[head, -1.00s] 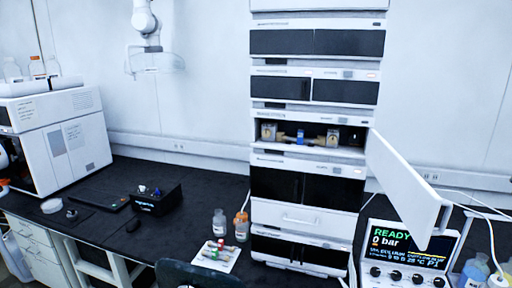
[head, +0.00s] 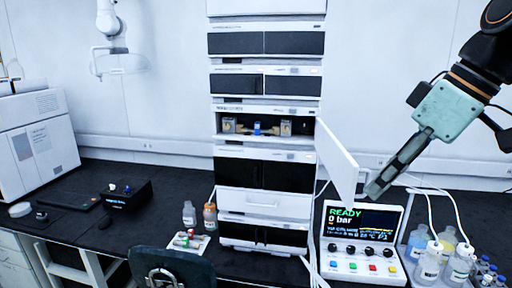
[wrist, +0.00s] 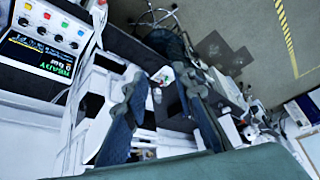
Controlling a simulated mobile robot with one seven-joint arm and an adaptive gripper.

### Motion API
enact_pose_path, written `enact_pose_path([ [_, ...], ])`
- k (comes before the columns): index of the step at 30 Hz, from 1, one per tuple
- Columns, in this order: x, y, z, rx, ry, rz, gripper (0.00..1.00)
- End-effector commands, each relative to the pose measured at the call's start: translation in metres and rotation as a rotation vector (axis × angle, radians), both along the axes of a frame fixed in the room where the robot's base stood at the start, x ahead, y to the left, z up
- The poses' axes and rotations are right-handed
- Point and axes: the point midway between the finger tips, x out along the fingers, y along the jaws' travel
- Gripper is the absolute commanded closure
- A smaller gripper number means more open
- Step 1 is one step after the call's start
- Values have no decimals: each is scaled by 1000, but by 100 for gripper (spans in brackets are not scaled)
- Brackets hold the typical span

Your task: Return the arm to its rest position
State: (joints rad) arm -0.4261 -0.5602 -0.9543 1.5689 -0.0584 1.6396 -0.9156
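My gripper (head: 372,192) shows at the right of the head view, at the end of my arm, which reaches in from the upper right. Its teal-grey body and dark fingers point down and left, and the tips appear just above the control box with the lit screen. In the wrist view my gripper (wrist: 163,84) has two dark blue fingers with a clear gap between the tips. It is open and nothing is held.
The chromatography stack (head: 264,202) stands mid-bench, its white door (head: 337,160) swung out close to my gripper. The control box (head: 355,266) reads READY, 0 bar. Bottles (head: 428,265) stand right of it. A chair (head: 170,265) is in front. The wall space above is clear.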

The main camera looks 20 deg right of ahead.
Motion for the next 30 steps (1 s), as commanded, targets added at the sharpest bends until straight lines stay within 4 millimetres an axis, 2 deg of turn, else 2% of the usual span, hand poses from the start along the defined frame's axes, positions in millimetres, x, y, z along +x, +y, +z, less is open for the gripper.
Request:
enact_pose_path([
  [1,9,20,-9,6,-2,-16,75],
  [7,40,103,-47,15,-15,-113,75],
  [12,49,170,-93,7,-19,-212,75],
  [15,48,200,-125,-3,-19,-275,75],
  [18,45,220,-155,-17,-21,-330,75],
  [21,41,231,-177,-27,-24,-371,75],
  [25,39,237,-190,-33,-26,-398,75],
  [30,38,238,-193,-33,-26,-403,75],
])
